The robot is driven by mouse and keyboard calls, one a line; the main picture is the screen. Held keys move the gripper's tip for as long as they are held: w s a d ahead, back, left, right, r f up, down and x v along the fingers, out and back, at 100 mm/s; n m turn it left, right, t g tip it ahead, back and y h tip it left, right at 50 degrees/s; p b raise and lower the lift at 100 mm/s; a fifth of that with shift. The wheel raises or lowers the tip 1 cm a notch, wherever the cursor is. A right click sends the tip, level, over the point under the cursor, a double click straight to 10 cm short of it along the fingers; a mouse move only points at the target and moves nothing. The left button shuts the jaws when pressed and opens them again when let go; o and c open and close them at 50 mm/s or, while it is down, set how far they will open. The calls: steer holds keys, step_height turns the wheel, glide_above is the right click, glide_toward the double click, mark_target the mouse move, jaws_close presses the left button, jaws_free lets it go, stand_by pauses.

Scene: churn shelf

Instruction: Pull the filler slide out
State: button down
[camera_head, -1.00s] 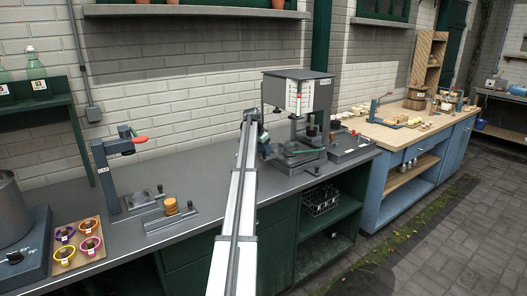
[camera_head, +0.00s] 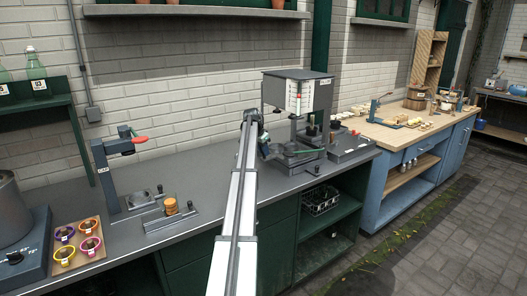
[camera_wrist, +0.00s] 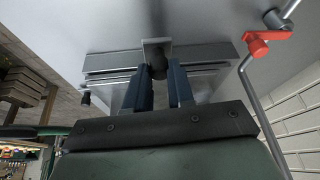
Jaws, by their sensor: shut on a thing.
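The filler (camera_head: 302,92) is a grey machine with a flat top and a pale gauge panel, standing on the grey bench in the head view. Its slide sits low at the front; in the wrist view the slide (camera_wrist: 108,61) shows as a grey plate with rails. A small grey handle (camera_wrist: 158,48) with a round knob stands out from it. My gripper (camera_wrist: 160,75) has its two blue fingers closed around the knob. In the head view my gripper (camera_head: 265,150) is at the filler's left side, and my arm hides part of the bench there.
A red-handled press (camera_head: 118,160) stands to the left on the bench. A tray with several colourful cups (camera_head: 80,243) lies near the front left. In the wrist view a red-tipped crank (camera_wrist: 258,44) is close on the right.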

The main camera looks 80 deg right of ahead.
steer(key=w+a, duration=0.9)
steer(key=shift+w+a, duration=0.25)
steer(key=shift+w, duration=0.1)
steer(key=c, duration=1)
jaws_free()
steer(key=v, duration=1.4)
steer(key=shift+s+d, duration=0.1)
